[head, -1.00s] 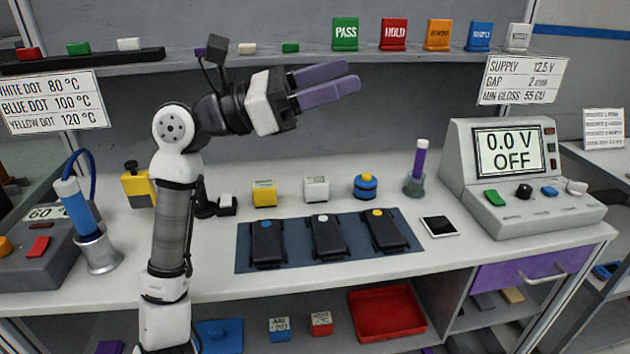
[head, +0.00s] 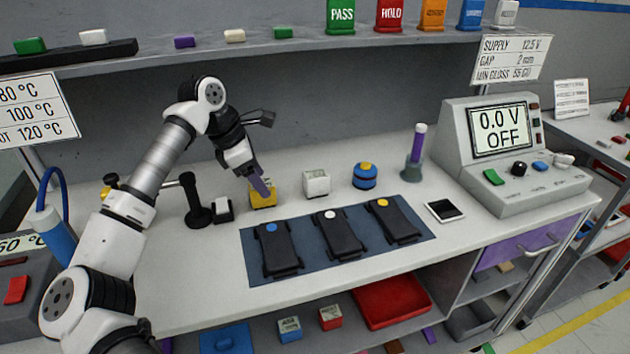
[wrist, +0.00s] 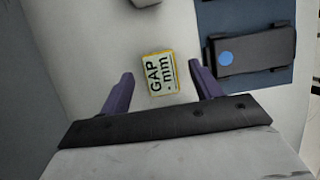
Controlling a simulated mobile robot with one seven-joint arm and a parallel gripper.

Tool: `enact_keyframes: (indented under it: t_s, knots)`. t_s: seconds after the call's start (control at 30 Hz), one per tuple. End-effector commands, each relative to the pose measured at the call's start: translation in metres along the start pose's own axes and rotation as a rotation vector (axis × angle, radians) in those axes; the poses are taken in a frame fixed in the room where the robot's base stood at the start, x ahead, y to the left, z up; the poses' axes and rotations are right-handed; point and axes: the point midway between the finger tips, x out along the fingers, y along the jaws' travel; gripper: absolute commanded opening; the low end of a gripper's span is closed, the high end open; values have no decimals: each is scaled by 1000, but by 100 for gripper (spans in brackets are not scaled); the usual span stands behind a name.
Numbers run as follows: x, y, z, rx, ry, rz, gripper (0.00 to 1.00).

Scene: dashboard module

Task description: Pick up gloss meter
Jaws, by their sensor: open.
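A yellow block (head: 263,201) stands on the bench behind the mat; in the wrist view its top label (wrist: 160,73) reads "GAP mm". I cannot read the word gloss on either block, so I cannot tell for sure which is the gloss meter. My gripper (head: 264,188) is open and points down at the yellow block. In the wrist view the yellow block lies between the two purple fingers, with gaps on both sides.
A blue mat (head: 345,258) with three black modules lies in front. A blue round item with a yellow top (head: 365,176), a purple-topped stand (head: 415,155) and a power supply (head: 510,150) stand to the right. A black stand (head: 196,205) is left; a shelf (head: 300,47) is above.

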Motion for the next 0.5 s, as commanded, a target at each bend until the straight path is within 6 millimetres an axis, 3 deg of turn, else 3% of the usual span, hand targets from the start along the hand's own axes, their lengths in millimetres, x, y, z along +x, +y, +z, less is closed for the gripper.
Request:
enact_keyframes:
  t_s: [0.5]
  knots:
    - [35, -1, 94, 4, -1, -3, 64]
